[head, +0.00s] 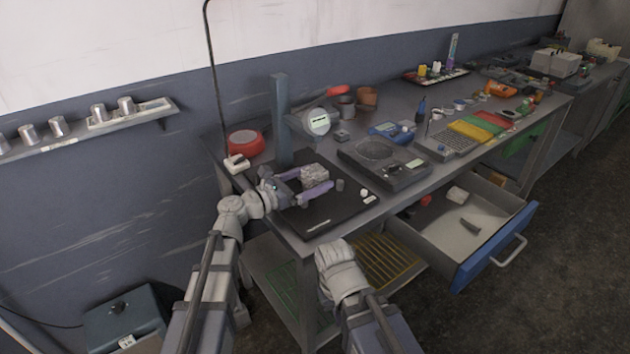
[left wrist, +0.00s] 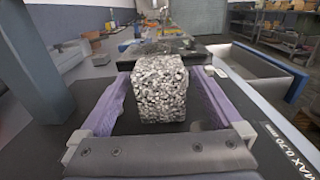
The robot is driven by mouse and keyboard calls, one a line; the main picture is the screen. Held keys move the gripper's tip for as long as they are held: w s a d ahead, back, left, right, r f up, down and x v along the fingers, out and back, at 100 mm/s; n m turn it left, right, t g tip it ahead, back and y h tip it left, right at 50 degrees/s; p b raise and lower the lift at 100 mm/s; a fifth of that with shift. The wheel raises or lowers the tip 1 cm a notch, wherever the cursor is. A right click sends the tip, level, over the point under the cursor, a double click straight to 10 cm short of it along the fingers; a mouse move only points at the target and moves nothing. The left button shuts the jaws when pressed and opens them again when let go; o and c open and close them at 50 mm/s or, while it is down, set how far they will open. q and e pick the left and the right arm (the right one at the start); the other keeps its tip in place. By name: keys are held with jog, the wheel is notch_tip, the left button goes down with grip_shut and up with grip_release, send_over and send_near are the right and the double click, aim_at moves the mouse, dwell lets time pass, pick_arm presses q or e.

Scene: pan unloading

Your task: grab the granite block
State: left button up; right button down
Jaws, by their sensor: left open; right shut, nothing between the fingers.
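The granite block (head: 315,173) is a speckled grey cube on the black plate (head: 315,222) at the near left end of the workbench. In the left wrist view the block (left wrist: 160,92) stands upright in the middle, between the two purple fingers. My left gripper (head: 312,182) is open around the block, one finger on each side. A narrow gap seems to show beside each finger. Whether either finger touches the block lower down I cannot tell. My right arm reaches up from the bottom of the head view below the bench front; its fingers are hidden.
A grey post (head: 281,120) rises behind the plate. A small grey cylinder (head: 340,185) and small white pieces (head: 366,196) lie right of the block. A dark flat device (head: 384,163) stands further right. An open drawer (head: 495,245) juts out from the bench front.

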pick_arm(q)
jog(key=shift+w+d, duration=0.3)
jog(key=shift+d, duration=0.05)
grip_shut()
dwell(0.6)
